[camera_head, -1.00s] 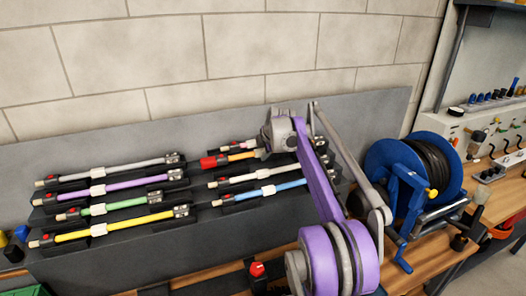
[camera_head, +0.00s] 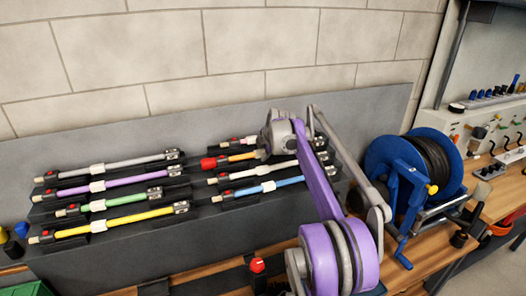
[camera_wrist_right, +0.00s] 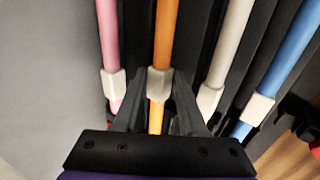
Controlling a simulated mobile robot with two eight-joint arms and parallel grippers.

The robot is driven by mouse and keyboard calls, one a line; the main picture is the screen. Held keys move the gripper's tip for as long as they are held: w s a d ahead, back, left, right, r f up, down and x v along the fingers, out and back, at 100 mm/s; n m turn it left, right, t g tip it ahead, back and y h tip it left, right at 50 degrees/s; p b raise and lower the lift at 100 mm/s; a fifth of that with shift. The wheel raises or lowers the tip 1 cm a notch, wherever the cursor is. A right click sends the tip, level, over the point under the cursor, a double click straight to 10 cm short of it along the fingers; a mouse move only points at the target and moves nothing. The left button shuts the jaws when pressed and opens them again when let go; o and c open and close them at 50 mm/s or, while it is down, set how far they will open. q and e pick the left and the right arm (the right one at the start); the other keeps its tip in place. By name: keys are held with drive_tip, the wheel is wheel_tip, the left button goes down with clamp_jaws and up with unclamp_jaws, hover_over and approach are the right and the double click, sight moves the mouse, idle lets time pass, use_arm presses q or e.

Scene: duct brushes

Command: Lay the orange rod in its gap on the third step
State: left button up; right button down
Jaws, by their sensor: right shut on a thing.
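The orange rod (camera_head: 242,157) is on the right bank of the stepped rack, between the pink rod (camera_head: 238,141) behind and the pale grey rod (camera_head: 243,176) in front. Its red end points left. In the right wrist view the orange rod (camera_wrist_right: 166,35) runs between its neighbours, and my right gripper (camera_wrist_right: 159,92) is shut on its white collar. In the head view my right wrist covers the rod's right end. Whether the rod touches its supports I cannot tell. My left gripper is not in view.
The blue rod (camera_head: 275,186) lies on the front right step. Grey, purple, green and yellow rods lie on the left bank. A blue hose reel (camera_head: 390,160) stands right of my arm. A red knob (camera_head: 257,265) stands in front of the rack.

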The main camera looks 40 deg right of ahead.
drive_tip(key=shift+c, duration=2)
unclamp_jaws()
drive_tip(key=v, duration=1.1)
drive_tip(key=s+a+f+m+y, duration=0.1)
drive_tip(key=s+a+f+m, duration=0.3)
drive_tip(key=a, duration=0.6)
drive_tip(key=s+a+f+m, duration=0.3)
drive_tip(key=s+a+f, duration=0.25)
drive_tip(key=a, duration=0.55)
drive_tip(key=s+a+f+m, duration=0.3)
drive_tip(key=s+a+f, duration=0.2)
drive_tip(key=s+f, duration=0.2)
drive_tip(key=s+a+f+m+g+y, duration=0.1)
drive_tip(key=s+a+f+m, duration=0.3)
drive_tip(key=s, duration=0.7)
wheel_tip(320, 180, down, 4)
drive_tip(key=shift+a+f, duration=0.1)
drive_tip(key=shift+a, duration=0.85)
